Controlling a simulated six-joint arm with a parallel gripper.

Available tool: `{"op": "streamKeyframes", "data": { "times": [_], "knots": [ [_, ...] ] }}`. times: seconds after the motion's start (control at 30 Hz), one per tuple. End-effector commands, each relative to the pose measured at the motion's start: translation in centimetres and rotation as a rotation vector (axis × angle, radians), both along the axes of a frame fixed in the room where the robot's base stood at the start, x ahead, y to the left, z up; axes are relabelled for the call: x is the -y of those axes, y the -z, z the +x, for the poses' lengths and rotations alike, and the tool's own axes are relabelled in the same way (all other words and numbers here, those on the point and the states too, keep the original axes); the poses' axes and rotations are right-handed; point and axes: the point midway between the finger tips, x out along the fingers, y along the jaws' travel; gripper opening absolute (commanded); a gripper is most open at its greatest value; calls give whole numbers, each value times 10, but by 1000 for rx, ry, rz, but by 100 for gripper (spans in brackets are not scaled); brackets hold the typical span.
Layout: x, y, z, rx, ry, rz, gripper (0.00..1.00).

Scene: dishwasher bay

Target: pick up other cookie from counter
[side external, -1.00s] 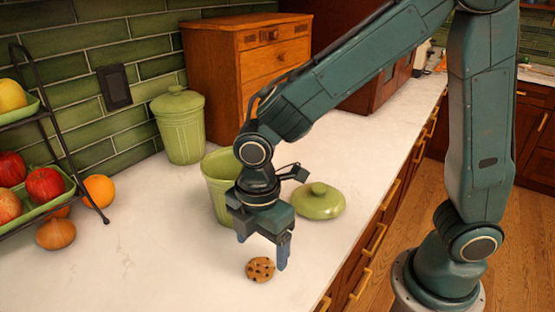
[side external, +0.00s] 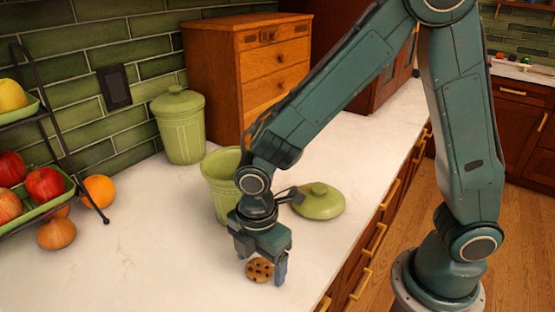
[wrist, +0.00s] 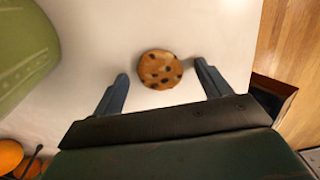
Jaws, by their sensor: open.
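A round brown cookie with dark chips (side external: 259,270) lies on the white counter (side external: 150,265) near its front edge. It also shows in the wrist view (wrist: 160,69), between and a little beyond the fingertips. My gripper (side external: 262,277) is open and low over the counter, with its fingers on either side of the cookie in the side view. In the wrist view my gripper (wrist: 162,75) shows a gap between each finger and the cookie. Nothing is held.
An open green canister (side external: 219,190) stands just behind my gripper, and its green lid (side external: 318,201) lies to the right. A lidded green canister (side external: 180,125) and a wooden drawer box (side external: 262,60) stand at the back. A fruit rack (side external: 45,190) is at left. The front-left counter is clear.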

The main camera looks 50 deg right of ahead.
Motion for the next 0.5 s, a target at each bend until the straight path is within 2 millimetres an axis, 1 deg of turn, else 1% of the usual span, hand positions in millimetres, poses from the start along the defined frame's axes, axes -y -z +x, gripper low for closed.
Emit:
{"op": "streamKeyframes", "data": {
  "times": [0.13, 0.17, 0.3, 0.5],
  "knots": [
    [0, 0, 0, 0, 0, 0, 77],
    [0, 0, 0, 0, 0, 0, 75],
    [0, 0, 0, 0, 0, 0, 47],
    [0, 0, 0, 0, 0, 0, 46]
  ]
}}
